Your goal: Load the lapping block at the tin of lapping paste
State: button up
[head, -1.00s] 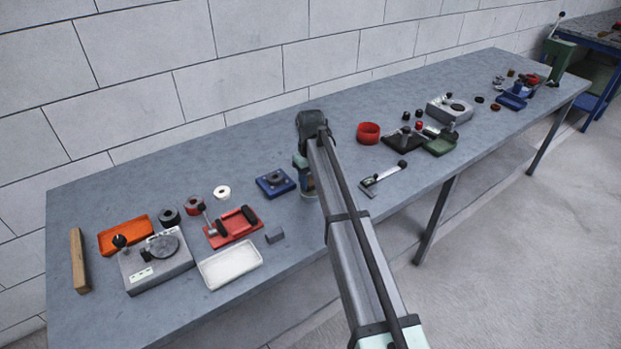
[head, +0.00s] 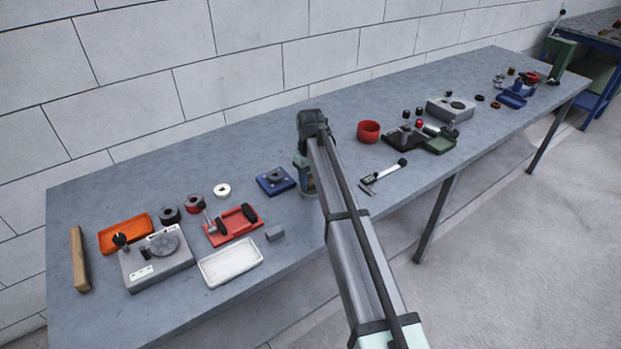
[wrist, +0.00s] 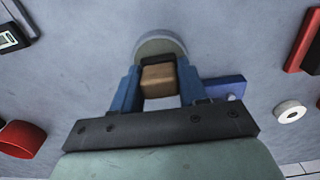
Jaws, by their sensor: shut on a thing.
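My gripper (wrist: 158,80) is shut on a brown block (wrist: 158,77), which I take to be the lapping block. It shows between the two blue fingers in the wrist view. A round grey-green tin (wrist: 160,43), likely the lapping paste, lies just beyond the fingertips, and the block overlaps its near edge in the picture. I cannot tell whether block and tin touch. In the head view my gripper (head: 303,172) is low over the middle of the bench, and my arm hides most of the block and tin.
Left of my gripper on the bench (head: 120,195) are a blue fixture (head: 275,181), a white ring (head: 222,190), a red fixture (head: 232,226) and a white tray (head: 230,262). To the right are a red bowl (head: 368,132) and a caliper (head: 384,172).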

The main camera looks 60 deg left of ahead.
aim_at(310, 176)
jog(key=shift+f, duration=0.3)
dwell(0.7)
jog(key=shift+r, duration=3.55)
